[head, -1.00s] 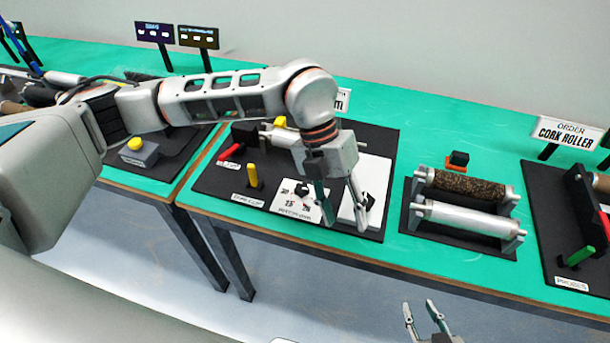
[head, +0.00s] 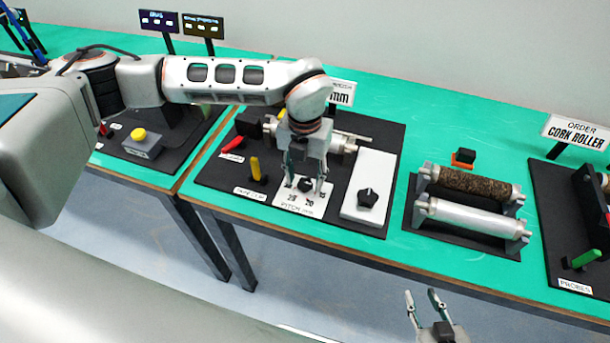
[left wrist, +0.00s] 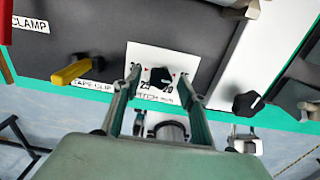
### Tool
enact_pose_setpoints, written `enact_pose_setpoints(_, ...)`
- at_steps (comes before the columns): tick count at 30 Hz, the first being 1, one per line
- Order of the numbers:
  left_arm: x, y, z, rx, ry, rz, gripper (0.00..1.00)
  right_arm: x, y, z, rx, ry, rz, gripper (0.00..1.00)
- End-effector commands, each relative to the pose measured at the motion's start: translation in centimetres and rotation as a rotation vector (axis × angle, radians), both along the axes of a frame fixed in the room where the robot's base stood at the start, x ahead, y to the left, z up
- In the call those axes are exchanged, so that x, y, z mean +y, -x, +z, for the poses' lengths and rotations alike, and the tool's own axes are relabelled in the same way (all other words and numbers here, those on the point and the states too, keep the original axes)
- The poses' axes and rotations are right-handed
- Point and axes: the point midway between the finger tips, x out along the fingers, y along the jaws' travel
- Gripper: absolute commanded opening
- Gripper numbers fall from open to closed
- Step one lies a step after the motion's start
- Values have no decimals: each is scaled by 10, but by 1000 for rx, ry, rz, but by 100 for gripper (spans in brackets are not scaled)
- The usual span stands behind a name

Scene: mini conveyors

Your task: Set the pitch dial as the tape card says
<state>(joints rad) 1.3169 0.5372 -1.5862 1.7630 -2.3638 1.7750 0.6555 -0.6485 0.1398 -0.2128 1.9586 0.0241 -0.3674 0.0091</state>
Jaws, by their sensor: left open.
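The pitch dial is a black knob (head: 305,184) on a white plate (head: 290,201) with numbers; it also shows in the left wrist view (left wrist: 160,77). My left gripper (head: 304,191) is over the plate, its open fingers on either side of the knob; the left wrist view (left wrist: 160,83) shows gaps, and contact cannot be told. The fingers hide some plate markings. A white card (head: 342,93) ending in "mm" stands behind my left wrist, its number hidden. My right gripper (head: 421,294) is open and empty in front of the table.
A second black knob (head: 368,198) on a white panel sits just right of the pitch plate. A yellow lever (head: 256,168) and red lever (head: 232,144) stand to the left. A roller stand (head: 411,218) is further right, with green table between.

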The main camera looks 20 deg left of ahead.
Motion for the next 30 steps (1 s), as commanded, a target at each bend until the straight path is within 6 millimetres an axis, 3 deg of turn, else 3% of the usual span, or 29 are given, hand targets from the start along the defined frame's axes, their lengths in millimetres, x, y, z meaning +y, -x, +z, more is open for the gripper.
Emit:
enact_pose_setpoints(9, 0, 0, -4, 0, 1, -1, 42, 0, 0, 0, 1, 1, -1, 31)
enact_pose_setpoints(14, 0, 0, -3, 0, 1, -1, 3, 0, 0, 1, 0, 1, -1, 31)
enact_pose_setpoints(30, 0, -1, -4, -2, 1, -120, 3, 0, -1, -3, -5, -1, 0, 31)
